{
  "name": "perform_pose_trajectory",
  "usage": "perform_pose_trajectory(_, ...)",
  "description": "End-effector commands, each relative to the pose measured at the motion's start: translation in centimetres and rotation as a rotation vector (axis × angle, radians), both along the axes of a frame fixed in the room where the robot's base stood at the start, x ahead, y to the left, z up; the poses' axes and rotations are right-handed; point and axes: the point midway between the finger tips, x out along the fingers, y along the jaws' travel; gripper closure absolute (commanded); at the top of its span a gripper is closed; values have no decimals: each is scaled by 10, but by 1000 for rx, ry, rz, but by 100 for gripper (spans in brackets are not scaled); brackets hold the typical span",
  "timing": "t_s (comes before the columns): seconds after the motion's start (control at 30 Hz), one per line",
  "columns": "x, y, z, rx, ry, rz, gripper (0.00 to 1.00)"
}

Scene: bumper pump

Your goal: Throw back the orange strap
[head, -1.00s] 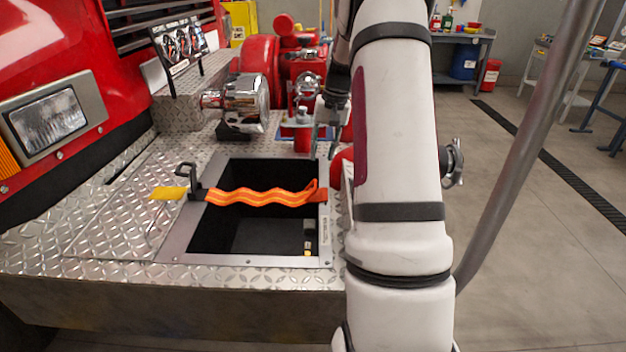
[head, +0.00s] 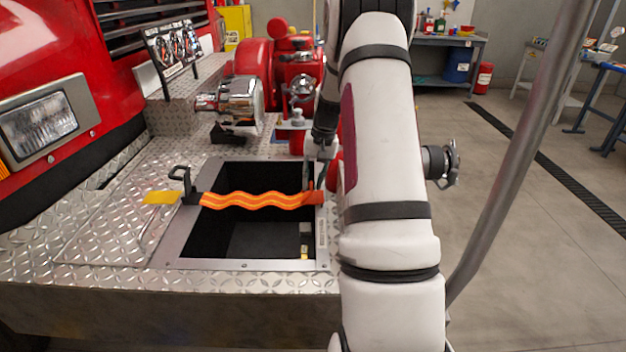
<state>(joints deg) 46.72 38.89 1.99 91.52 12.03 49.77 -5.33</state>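The orange strap (head: 255,200) has wavy yellow lines. It lies across the open top of a dark, metal-rimmed compartment (head: 245,264) in the diamond-plate bumper. Its left end meets a black buckle (head: 190,197) with a yellow tab (head: 161,197) beside it. Its right end is at the compartment's right rim. My gripper (head: 315,186) points down at that right end, its fingertips at or very close to the strap. My arm covers part of this area. The fingers are small, and I cannot tell whether they have closed on the strap.
A black hook-shaped handle (head: 181,173) stands by the buckle. Chrome and red pump fittings (head: 238,97) stand behind the compartment. A grey pole (head: 520,150) rises to the right of my arm. The diamond plate left of the compartment (head: 110,225) is mostly clear.

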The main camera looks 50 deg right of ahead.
Motion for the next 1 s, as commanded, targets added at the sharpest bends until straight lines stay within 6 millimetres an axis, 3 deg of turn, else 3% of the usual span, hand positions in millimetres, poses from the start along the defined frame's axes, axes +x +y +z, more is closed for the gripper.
perform_pose_trajectory(0.07,0,0,0,0,0,0,100)
perform_pose_trajectory(0.37,0,0,2,-2,2,1,100)
perform_pose_trajectory(0.57,3,3,17,-30,31,5,100)
perform_pose_trajectory(0.77,12,11,53,-102,107,10,100)
perform_pose_trajectory(1.0,33,30,112,-233,252,10,100)
